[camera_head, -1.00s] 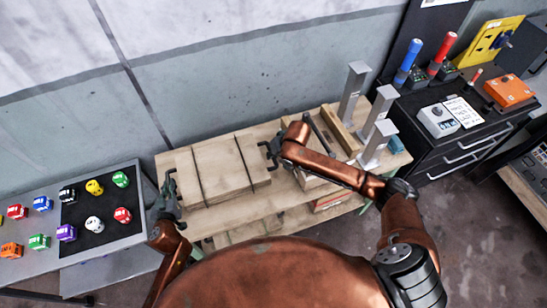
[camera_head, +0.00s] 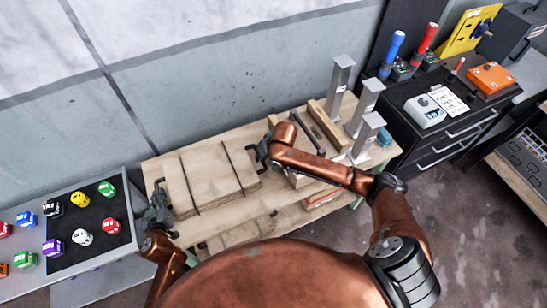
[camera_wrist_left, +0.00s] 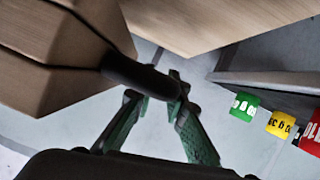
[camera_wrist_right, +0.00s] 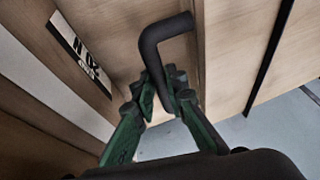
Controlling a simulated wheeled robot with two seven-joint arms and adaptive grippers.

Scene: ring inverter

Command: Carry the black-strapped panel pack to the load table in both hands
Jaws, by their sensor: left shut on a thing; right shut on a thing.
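The black-strapped panel pack (camera_head: 214,172) is a flat, light wooden stack with two dark straps and a black handle at each end. It is at the left part of the wooden table in the head view; I cannot tell whether it rests there or hangs just above. My left gripper (camera_head: 158,203) is shut on its left handle, a dark bar (camera_wrist_left: 138,74) in the left wrist view. My right gripper (camera_head: 264,155) is shut on its right handle, a bent black bar (camera_wrist_right: 160,38) in the right wrist view.
The wooden table (camera_head: 262,212) also holds grey metal posts (camera_head: 342,78) at its right. A black cabinet (camera_head: 452,140) with a white device (camera_head: 425,112) stands further right. A table with coloured cubes (camera_head: 110,228) is at the left. The wall is close behind.

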